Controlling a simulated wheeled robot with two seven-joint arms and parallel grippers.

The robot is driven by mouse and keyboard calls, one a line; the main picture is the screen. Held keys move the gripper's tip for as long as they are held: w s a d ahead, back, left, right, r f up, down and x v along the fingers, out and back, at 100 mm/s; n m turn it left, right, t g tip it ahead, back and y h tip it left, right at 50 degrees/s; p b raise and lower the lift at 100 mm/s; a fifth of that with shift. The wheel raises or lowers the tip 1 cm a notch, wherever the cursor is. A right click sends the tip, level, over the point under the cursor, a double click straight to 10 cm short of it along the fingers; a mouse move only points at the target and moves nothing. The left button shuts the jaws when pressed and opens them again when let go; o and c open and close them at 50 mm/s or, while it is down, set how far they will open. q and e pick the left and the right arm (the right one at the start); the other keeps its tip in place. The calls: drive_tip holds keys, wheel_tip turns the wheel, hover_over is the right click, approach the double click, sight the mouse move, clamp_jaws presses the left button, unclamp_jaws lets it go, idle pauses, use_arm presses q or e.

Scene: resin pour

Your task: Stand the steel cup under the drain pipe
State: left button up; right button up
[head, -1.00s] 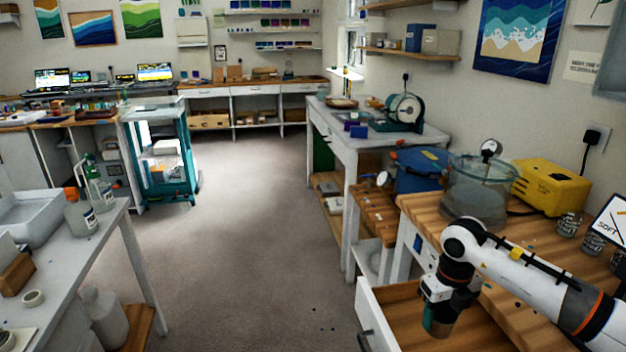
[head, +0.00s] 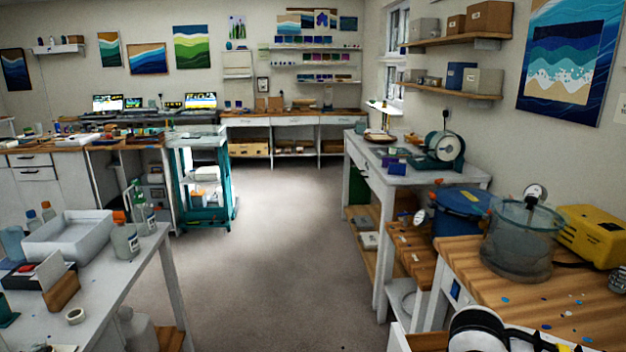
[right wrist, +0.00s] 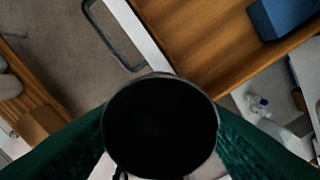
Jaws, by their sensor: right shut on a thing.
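The steel cup (right wrist: 160,78) shows in the right wrist view as a dark round mouth with a thin grey rim, seen from above. My right gripper (right wrist: 160,130) is shut on it, with a green textured finger on each side. The cup's side wall and base are hidden. In the head view only part of my right arm shows at the bottom edge; the gripper and cup are out of that picture. My left gripper is not in view. I cannot make out a drain pipe in either view.
An open wooden drawer (right wrist: 205,45) with a dark handle lies below the cup; a blue item (right wrist: 285,15) sits in it. A clear pressure chamber (head: 520,245) and yellow case (head: 592,232) stand on the right bench. A white tray (head: 68,240) stands on the left table. Central floor is clear.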

drive_tip(key=s+n, duration=0.1)
drive_tip(key=n, duration=0.1)
drive_tip(key=s+a+n, duration=0.1)
drive_tip(key=n, duration=0.1)
drive_tip(key=s+n, duration=0.1)
drive_tip(key=n, duration=0.1)
drive_tip(key=shift+s+a+r, duration=0.15)
drive_tip(key=shift+a+r, duration=0.15)
drive_tip(key=shift+r, duration=0.05)
